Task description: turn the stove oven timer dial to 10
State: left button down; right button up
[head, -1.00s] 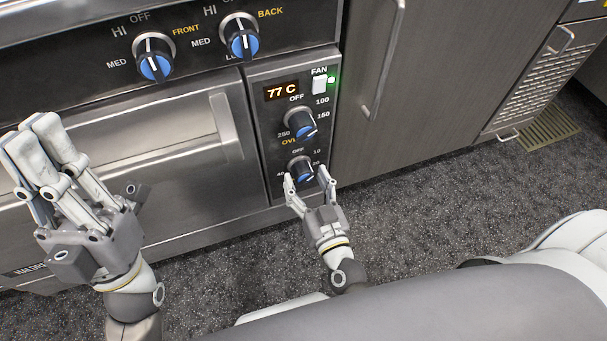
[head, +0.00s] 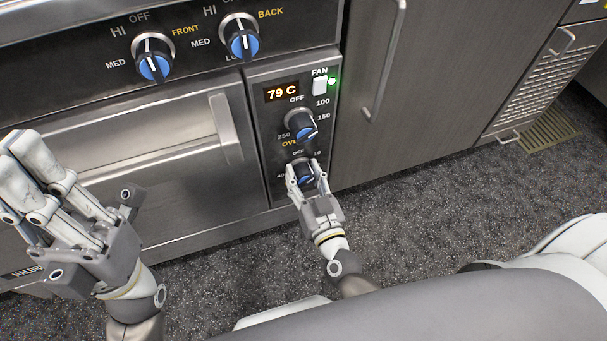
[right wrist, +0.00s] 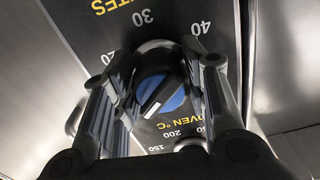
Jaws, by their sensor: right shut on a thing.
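The oven timer dial (head: 304,175), a black knob with a blue face, is the lowest knob on the stove's narrow control panel. My right gripper (head: 305,172) is shut on this dial, one finger on each side. In the right wrist view the timer dial (right wrist: 160,92) sits between the two fingers, and its white mark points to the lower left. Numbers 30 and 40 show beyond it in that view; the number at the mark is hidden. My left gripper (head: 22,180) is raised at the far left, apart from the stove knobs; its finger gap is unclear.
The oven temperature dial (head: 302,124) is just above the timer dial. A display (head: 282,92) reads 79 C beside the fan switch (head: 320,86). The front (head: 154,58) and back (head: 239,37) burner knobs are higher up. A drawer handle (head: 226,128) juts out left.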

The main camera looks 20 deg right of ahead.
jog(key=shift+m+p, duration=0.7)
jog(key=shift+p, duration=0.5)
pick_arm(q)
jog(key=w+d+f+g+y, duration=0.1)
jog(key=w+f+g, duration=0.3)
jog(key=w, duration=0.5)
jog(key=shift+w+d+m+g, duration=0.4)
jog(key=shift+d+g, duration=0.1)
jog(key=shift+g, duration=0.7)
pick_arm(e)
jog(key=o, duration=1)
jog(key=s, duration=1.2)
jog(key=shift+d, duration=0.15)
